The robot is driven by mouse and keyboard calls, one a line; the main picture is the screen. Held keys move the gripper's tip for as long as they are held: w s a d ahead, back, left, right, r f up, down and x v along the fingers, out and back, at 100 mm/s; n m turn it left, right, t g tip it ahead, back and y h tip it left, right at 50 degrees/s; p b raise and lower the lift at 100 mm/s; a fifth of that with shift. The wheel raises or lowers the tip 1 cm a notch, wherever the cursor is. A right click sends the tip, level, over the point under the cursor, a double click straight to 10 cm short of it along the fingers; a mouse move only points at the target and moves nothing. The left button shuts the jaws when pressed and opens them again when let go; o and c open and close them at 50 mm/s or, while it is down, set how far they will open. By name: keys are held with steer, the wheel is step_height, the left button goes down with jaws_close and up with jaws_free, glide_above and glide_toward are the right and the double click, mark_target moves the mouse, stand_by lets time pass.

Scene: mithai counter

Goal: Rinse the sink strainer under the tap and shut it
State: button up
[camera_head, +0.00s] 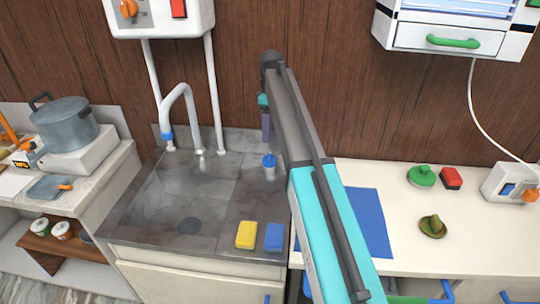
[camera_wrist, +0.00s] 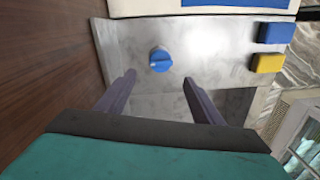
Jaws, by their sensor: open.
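A dark round spot (camera_head: 188,226) in the sink may be the strainer or drain; I cannot tell which. A blue-topped knob (camera_head: 269,162) stands at the sink's right side and shows in the wrist view (camera_wrist: 160,60); its use is unclear. No water stream is visible. My gripper (camera_wrist: 160,79) is open and empty, its lavender fingers pointing toward the knob, apart from it. In the head view, my arm hides part of the gripper.
A yellow sponge (camera_head: 246,235) and a blue sponge (camera_head: 274,237) lie on the sink's front right edge. A blue mat (camera_head: 368,222) lies on the right counter, partly behind my arm. A wall heater (camera_head: 160,15) with pipes hangs above the tap. A pot (camera_head: 66,125) stands at left.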

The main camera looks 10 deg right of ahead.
mark_target(269, 155)
steer(key=shift+s+a+f+p, duration=0.15)
steer(key=shift+f+p, duration=0.4)
steer(key=shift+f, duration=1.45)
steer(key=shift+s+f+p, duration=0.1)
steer(key=shift+f+p, duration=0.45)
steer(key=shift+f, duration=1.4)
steer(key=shift+s+a+f+p, duration=0.15)
steer(key=shift+f+p, duration=0.4)
steer(key=shift+f, duration=1.45)
steer(key=shift+d, duration=0.15)
steer(key=c, duration=1)
